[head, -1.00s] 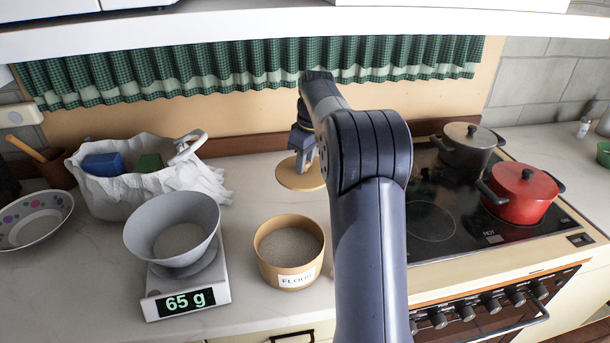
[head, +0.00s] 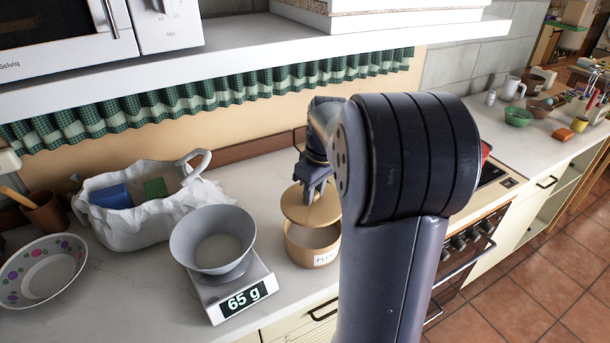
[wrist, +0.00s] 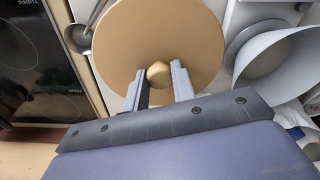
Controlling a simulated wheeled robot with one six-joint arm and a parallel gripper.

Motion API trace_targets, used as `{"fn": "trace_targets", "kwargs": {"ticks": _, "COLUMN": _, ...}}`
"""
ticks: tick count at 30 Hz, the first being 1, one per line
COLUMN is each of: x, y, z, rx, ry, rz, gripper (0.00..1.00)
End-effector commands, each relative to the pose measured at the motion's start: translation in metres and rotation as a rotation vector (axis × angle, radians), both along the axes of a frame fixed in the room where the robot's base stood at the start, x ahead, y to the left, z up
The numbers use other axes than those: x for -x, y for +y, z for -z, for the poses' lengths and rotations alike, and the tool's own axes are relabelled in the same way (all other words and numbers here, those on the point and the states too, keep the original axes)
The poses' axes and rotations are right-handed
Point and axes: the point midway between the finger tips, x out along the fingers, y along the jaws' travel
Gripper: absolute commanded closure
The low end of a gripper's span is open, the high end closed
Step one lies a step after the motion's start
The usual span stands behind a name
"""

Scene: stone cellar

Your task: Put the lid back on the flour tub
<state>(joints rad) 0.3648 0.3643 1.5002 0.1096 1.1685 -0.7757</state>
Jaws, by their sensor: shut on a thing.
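The lid (head: 301,212) is a flat tan disc with a small round knob (wrist: 158,71). My gripper (head: 315,192) is shut on the knob, one finger on each side in the wrist view. The flour tub (head: 308,256) is round and tan with a white label, and stands on the counter right of the scale. In the head view the lid hangs over the tub's back part, and part of the open mouth shows in front of it. I cannot tell how large the gap between them is. In the wrist view the lid hides the tub.
A white scale (head: 216,311) reading 65 g, with a grey bowl (head: 196,246) on it, stands close left of the tub. Further left are a white bag (head: 140,232) and a dotted bowl (head: 62,280). The hob (head: 492,173) is right, partly behind my arm. A shelf (head: 240,57) runs above.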

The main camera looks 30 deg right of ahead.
Motion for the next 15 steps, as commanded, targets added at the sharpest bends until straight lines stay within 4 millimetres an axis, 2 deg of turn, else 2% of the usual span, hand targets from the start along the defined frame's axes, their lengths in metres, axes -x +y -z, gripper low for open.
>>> {"fn": "trace_targets", "kwargs": {"ticks": 8, "x": 0.007, "y": 0.000, "z": 0.005, "rx": 0.000, "ry": 0.000, "rz": 0.010, "gripper": 0.96}}
{"fn": "trace_targets", "kwargs": {"ticks": 15, "x": 0.007, "y": 0.000, "z": 0.023, "rx": 0.001, "ry": 0.000, "rz": 0.009, "gripper": 0.96}}
